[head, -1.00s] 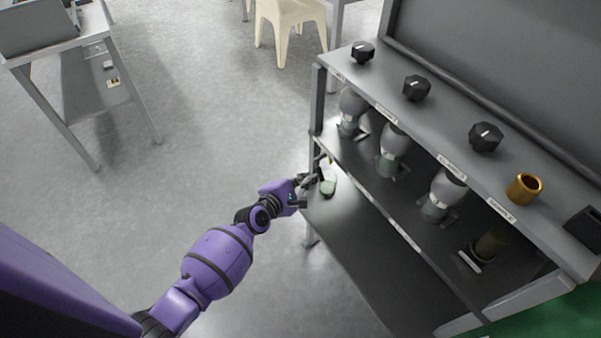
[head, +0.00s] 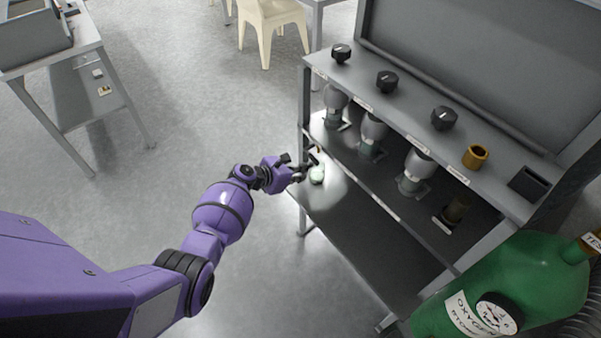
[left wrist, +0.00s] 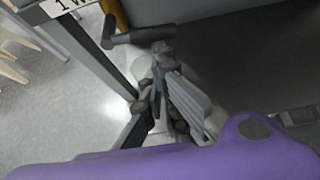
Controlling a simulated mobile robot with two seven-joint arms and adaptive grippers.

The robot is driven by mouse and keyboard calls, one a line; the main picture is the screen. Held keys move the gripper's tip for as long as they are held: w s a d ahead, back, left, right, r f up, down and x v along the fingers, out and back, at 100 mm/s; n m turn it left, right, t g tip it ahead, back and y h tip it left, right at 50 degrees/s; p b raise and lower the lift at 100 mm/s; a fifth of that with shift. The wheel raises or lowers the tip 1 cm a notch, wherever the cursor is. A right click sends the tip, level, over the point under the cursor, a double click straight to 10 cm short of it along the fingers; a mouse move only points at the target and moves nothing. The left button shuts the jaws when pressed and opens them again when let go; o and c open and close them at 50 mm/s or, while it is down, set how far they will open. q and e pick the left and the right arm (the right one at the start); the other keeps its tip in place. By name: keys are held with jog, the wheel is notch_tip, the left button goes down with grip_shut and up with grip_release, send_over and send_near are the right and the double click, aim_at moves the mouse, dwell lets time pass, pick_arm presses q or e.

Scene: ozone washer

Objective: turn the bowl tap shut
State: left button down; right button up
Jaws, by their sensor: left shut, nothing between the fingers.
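The tap's dark lever handle (left wrist: 140,35) lies crosswise at the top of the left wrist view, beside a brass-coloured pipe (left wrist: 115,12). In the head view the tap (head: 318,156) is small, at the left end of the bench's lower shelf, above a pale green bowl (head: 317,175). The bowl (left wrist: 141,68) is partly hidden behind my fingers in the wrist view. My left gripper (head: 304,169) is shut and empty, just left of the bowl. In the wrist view its fingertips (left wrist: 160,62) are close to the handle's right end; I cannot tell whether they touch.
The bench (head: 420,135) has several black knobs and a brass cup (head: 475,156) on top, with rounded vessels on the lower shelf. A green oxygen cylinder (head: 540,270) stands at the lower right.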

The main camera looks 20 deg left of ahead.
pick_arm(q)
jog(key=shift+d+r, duration=0.1)
jog(key=shift+r, duration=0.15)
dwell(0.4)
